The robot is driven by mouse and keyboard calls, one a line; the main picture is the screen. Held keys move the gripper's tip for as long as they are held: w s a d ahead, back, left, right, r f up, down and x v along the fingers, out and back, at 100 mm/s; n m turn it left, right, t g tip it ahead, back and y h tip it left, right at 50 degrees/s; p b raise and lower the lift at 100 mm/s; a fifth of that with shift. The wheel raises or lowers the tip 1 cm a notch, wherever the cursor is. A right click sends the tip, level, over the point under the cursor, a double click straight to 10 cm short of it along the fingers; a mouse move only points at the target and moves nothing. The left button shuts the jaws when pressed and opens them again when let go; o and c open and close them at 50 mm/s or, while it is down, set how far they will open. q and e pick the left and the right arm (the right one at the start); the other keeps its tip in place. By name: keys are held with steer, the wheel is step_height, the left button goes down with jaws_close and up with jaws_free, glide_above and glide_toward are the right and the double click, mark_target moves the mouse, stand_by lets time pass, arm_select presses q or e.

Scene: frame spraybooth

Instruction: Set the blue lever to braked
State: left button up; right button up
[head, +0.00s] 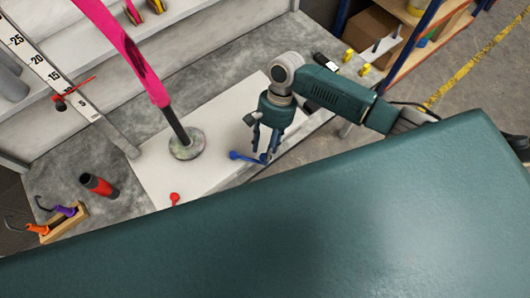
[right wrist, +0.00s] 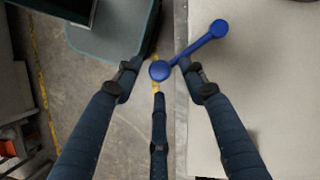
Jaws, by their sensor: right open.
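The blue lever (head: 246,157) lies over the front edge of the pale board in the head view, with a round knob at its left end. In the right wrist view the lever (right wrist: 190,53) runs from a round end between my fingers to a knob at the upper right over the pale surface. My right gripper (head: 262,152) points down over the lever's right end. Its fingers (right wrist: 160,75) are spread around that end, and the right finger overlaps the bar in the picture; I cannot tell whether they touch. My left gripper is out of view.
A pink frame (head: 127,50) stands on a round base (head: 187,146) left of the lever. A small red knob (head: 175,198) is at the board's front. A red and black cylinder (head: 98,185) and a wooden holder (head: 66,224) are farther left. Shelves (head: 404,14) stand at the back right.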

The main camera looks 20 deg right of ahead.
steer(key=shift+x, duration=1.25)
jaws_close()
steer(key=shift+r, duration=0.1)
